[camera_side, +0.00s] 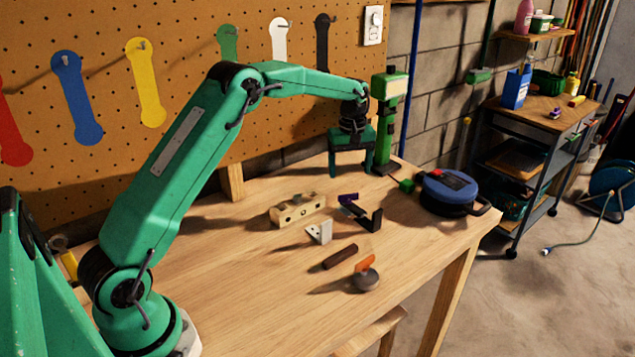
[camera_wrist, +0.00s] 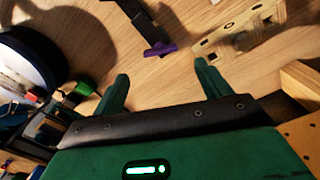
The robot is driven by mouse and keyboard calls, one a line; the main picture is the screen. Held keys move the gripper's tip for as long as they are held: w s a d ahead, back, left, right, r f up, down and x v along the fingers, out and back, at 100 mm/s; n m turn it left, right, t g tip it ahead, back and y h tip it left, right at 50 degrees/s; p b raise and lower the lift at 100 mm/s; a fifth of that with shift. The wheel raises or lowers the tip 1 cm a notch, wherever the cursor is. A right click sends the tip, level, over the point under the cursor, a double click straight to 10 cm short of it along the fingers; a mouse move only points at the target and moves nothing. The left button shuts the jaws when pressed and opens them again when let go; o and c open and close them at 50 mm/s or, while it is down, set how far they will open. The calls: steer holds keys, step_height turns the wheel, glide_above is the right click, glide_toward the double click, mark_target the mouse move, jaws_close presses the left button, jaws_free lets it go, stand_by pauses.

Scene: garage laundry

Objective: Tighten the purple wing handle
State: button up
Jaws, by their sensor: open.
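The purple wing handle (camera_side: 349,198) lies among the parts in the middle of the bench, against a black L-shaped bracket (camera_side: 373,219). In the wrist view the purple handle (camera_wrist: 160,49) is at the near end of the black bracket (camera_wrist: 145,25). My gripper (camera_side: 351,168) is green, points down and is open and empty, above the bench behind the handle. In the wrist view my gripper (camera_wrist: 163,82) has its two fingers wide apart, with bare wood between them. The handle is beyond the fingertips, apart from them. Whether it is joined to the bracket, I cannot tell.
A wooden block with holes (camera_side: 298,211) sits left of the handle. A pale angle bracket (camera_side: 319,233), a brown bar (camera_side: 340,257) and an orange-handled piece (camera_side: 366,278) lie nearer. A blue round device (camera_side: 448,188) stands right. A green post (camera_side: 385,130) stands behind. Bench front-left is clear.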

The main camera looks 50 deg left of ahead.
mark_target(348, 199)
steer(key=shift+f, duration=3.85)
steer(key=c, duration=1)
